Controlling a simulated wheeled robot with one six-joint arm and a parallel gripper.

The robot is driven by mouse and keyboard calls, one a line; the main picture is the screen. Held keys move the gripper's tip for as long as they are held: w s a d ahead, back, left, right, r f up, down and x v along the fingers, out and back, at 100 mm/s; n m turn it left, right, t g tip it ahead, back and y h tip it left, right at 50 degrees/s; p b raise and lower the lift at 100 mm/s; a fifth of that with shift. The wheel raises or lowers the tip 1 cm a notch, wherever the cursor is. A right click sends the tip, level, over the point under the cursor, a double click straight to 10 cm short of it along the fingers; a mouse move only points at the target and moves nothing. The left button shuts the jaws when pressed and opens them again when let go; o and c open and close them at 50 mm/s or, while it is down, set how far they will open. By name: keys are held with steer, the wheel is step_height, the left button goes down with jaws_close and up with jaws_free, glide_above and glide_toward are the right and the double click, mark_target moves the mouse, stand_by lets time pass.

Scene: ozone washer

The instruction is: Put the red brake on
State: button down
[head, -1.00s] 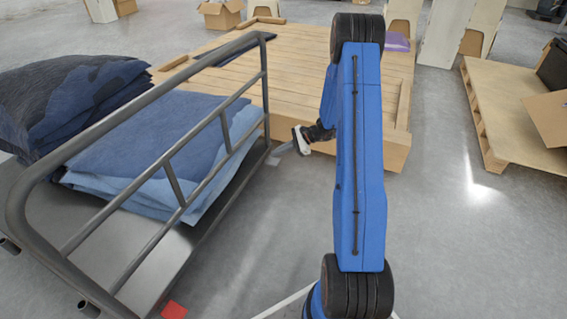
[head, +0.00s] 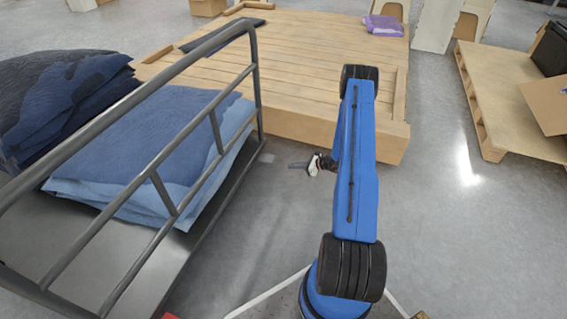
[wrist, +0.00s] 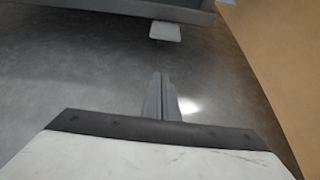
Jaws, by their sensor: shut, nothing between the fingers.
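A small red piece (head: 171,316), likely the red brake, just shows at the bottom edge of the head view, beside the near end of the grey cart (head: 190,255). Most of it is cut off, so I cannot tell its position. My gripper (head: 296,166) is shut and empty, to the right of the cart's far end and apart from it. In the wrist view my shut fingers (wrist: 160,80) point at a pale flat pedal-like piece (wrist: 165,32) below the cart's edge (wrist: 100,8). A gap of floor lies between. No red shows there.
Folded blue cloths (head: 160,140) lie on the cart behind its rail. A low wooden platform (head: 300,60) stands just beyond my gripper; a wooden surface (wrist: 275,60) fills the wrist view's right side. A pallet (head: 500,110) is at far right.

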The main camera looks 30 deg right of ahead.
mark_target(273, 159)
steer(key=w+a, duration=0.5)
steer(key=w, duration=0.2)
steer(key=shift+a+f, duration=0.15)
steer(key=shift+a, duration=0.2)
steer(key=shift+w, duration=0.1)
stand_by(0.3)
steer(key=shift+w+r, duration=0.15)
steer(key=shift+r, duration=0.9)
steer(key=shift+f, duration=0.1)
